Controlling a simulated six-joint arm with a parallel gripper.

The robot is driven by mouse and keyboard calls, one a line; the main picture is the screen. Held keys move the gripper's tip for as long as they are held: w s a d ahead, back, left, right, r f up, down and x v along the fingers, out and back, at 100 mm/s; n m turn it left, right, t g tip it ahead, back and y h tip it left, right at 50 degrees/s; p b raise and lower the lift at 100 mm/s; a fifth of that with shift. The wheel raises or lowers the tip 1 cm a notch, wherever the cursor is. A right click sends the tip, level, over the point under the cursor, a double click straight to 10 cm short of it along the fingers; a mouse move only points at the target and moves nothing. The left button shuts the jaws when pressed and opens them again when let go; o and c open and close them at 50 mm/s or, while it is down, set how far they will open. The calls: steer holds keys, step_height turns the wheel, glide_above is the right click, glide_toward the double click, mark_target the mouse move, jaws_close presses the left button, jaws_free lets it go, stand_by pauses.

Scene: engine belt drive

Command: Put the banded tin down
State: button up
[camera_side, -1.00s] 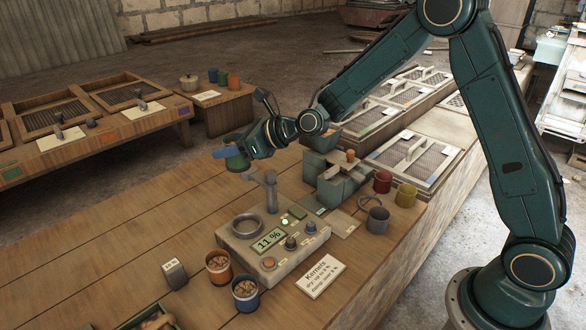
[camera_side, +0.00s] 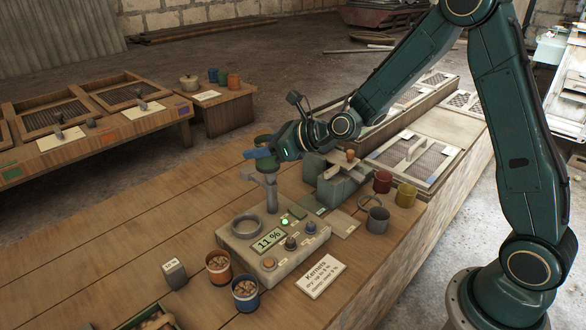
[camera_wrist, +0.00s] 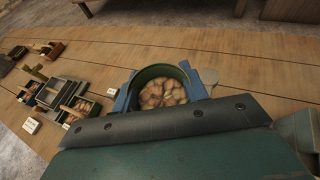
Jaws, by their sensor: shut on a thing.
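The tin (camera_side: 267,165) is green, and no clear band shows on it. My gripper (camera_side: 260,153) is shut on it, with blue fingers across its side. The tin is held upright, or nearly so, just behind the grey post of the meter in the side view. In the wrist view the tin (camera_wrist: 158,71) sits between the two blue fingers, with pale brown kernels inside. The gripper body hides its near side there. The tin's base is hard to make out, and I cannot tell its height above the bench.
The meter (camera_side: 265,245) reads 11 %. Two tins of kernels, one orange-brown (camera_side: 219,266) and one blue (camera_side: 245,295), stand before it. A teal block unit (camera_side: 338,185), red (camera_side: 382,182) and yellow (camera_side: 405,195) tins and a grey mug (camera_side: 378,219) stand right.

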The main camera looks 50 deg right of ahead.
steer(key=s+d+m+h, duration=0.1)
steer(key=s+d, duration=0.5)
steer(key=s, duration=0.1)
steer(key=shift+f+m+t+h, duration=0.25)
steer(key=shift+m+t+h, duration=0.05)
steer(key=shift+t, duration=0.1)
steer(key=w+a+r+n+g+y, duration=0.1)
steer(key=w+a+n+y, duration=0.1)
steer(key=w+a, duration=0.9)
steer(key=shift+a+r+y, duration=0.2)
steer(key=shift+y, duration=0.1)
steer(key=shift+w, duration=0.1)
step_height(320, 180, down, 15)
steer(key=shift+f, duration=0.15)
stand_by(0.4)
